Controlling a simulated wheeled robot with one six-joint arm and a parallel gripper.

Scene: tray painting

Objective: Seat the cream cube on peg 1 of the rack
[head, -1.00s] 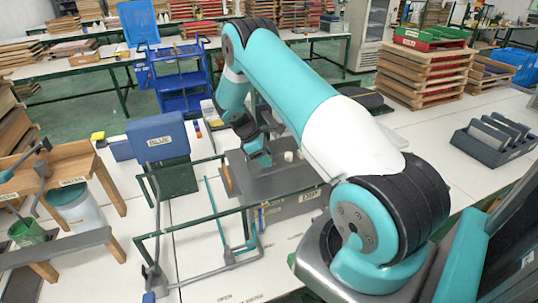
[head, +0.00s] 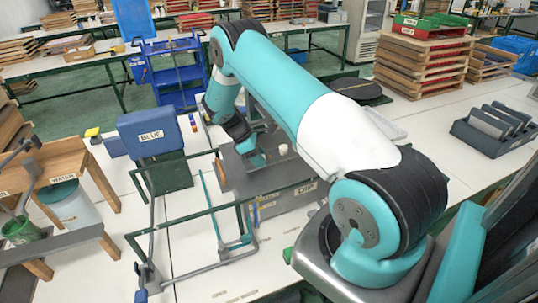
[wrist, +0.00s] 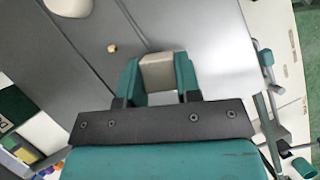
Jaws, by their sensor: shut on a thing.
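The cream cube (wrist: 158,72) is between the two teal fingers of my gripper (wrist: 160,80) in the wrist view. The gripper is shut on it, and the cube's upper face shows past the fingertips. In the head view my gripper (head: 250,155) is low over a grey surface on the bench, and I cannot make out the cube there. A small tan round stub (wrist: 112,48) stands on the grey surface, left of the cube and apart from it. I cannot tell whether it is a rack peg, and I read no peg number.
A short cream cylinder (head: 283,149) stands close right of my gripper. A green and grey frame (head: 200,228) stands front left, with a blue block marked BLUE (head: 151,134) behind it. A grey slotted holder (head: 492,130) is far right.

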